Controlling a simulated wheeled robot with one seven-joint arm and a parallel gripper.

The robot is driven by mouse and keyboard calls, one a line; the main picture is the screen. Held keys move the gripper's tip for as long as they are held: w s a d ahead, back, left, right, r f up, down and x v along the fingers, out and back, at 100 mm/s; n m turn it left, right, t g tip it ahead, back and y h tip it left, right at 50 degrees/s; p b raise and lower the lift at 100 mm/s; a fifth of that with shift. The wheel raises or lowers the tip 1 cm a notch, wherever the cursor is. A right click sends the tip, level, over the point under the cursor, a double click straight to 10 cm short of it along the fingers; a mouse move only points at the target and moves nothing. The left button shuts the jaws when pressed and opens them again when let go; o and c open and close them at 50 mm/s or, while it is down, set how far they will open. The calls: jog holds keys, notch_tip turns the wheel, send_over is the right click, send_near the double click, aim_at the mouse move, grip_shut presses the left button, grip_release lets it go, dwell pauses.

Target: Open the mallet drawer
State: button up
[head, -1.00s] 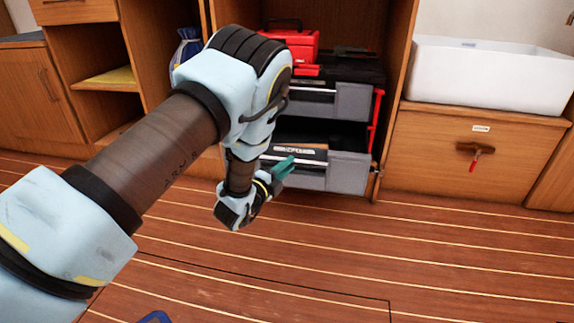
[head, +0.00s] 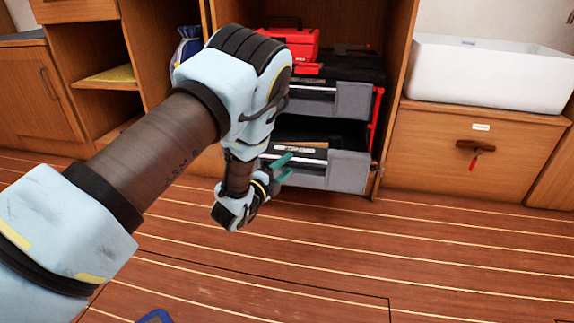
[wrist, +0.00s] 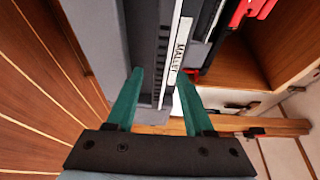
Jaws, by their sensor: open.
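The mallet drawer (head: 347,172) is the lower grey drawer of a black and grey tool chest, and it stands pulled out with its dark inside showing. In the wrist view its label reading MALLET (wrist: 181,45) runs along the drawer's top front edge (wrist: 163,50). My gripper (head: 287,167) is in front of the drawer, its two green fingers apart. In the wrist view the fingers of my gripper (wrist: 160,92) point at the labelled edge, one on each side of it in the picture; I cannot tell whether they touch it. My arm hides the drawer's left part.
The upper grey drawer (head: 353,100) sits above, with a red toolbox (head: 290,42) on top of the chest. Wooden cabinet walls flank it. A white basin (head: 488,75) stands on a wooden drawer unit (head: 440,155) at right. The plank floor (head: 300,250) in front is mostly clear.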

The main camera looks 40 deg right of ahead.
jog(key=s+a+p, duration=0.1)
jog(key=a+p, duration=0.2)
jog(key=a, duration=0.7)
jog(key=shift+s, duration=0.4)
